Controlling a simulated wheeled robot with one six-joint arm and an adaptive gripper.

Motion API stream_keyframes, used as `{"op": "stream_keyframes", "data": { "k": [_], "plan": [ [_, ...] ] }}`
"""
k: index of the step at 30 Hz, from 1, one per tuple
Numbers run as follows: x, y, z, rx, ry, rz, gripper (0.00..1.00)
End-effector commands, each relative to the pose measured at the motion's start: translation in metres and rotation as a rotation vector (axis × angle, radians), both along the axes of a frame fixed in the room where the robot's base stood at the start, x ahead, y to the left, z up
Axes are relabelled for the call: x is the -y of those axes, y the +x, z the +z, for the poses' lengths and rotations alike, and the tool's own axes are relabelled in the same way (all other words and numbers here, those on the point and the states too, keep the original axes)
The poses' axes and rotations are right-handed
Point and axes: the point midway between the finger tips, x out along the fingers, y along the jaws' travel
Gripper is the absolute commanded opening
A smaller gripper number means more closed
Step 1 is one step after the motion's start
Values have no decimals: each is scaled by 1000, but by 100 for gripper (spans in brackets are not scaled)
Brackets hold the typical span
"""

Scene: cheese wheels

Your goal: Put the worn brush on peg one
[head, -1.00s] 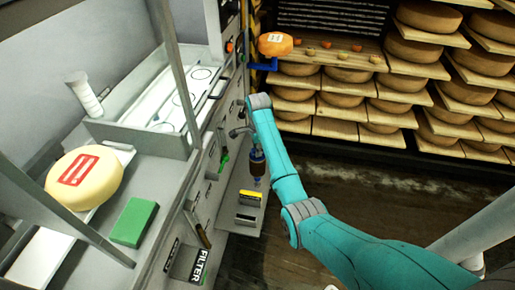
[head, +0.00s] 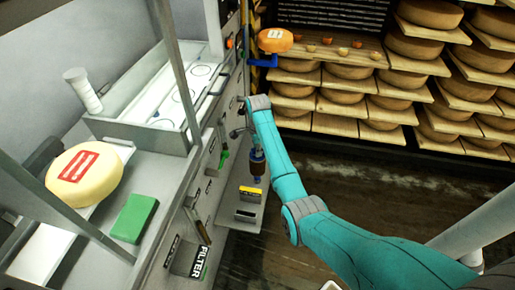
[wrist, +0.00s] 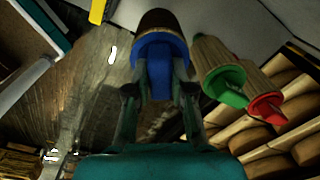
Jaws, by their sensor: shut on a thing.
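My gripper (wrist: 160,88) is shut on a brush (wrist: 160,55) with a blue collar and a brown body, seen from close up in the wrist view. In the head view the same brush (head: 257,161) hangs beside my teal arm, off the front of the grey bench. Beside it in the wrist view are a green brush (wrist: 226,85) and a red brush (wrist: 266,106), both apart from my fingers. The green one also shows against the bench front in the head view (head: 224,158). I cannot tell which peg is peg one, or wear on the bristles.
A low ledge (head: 240,215) with yellow and black blocks lies below the held brush. The bench carries a cheese wheel (head: 84,178), a green block (head: 134,218) and a tray (head: 150,135). Shelves of cheese wheels (head: 418,50) stand behind; the floor (head: 300,240) is open.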

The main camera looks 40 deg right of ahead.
Motion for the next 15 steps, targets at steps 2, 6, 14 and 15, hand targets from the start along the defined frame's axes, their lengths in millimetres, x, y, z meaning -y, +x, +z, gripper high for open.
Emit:
{"op": "stream_keyframes", "data": {
  "k": [2, 6, 14, 15],
  "plan": [
    [0, 0, -1, 0, 0, 0, 0],
    [0, 0, -4, 0, 0, 0, 0],
    [0, 0, -10, 1, 0, 0, 0],
    [0, 0, -11, 1, 0, 0, 0]
  ]
}}
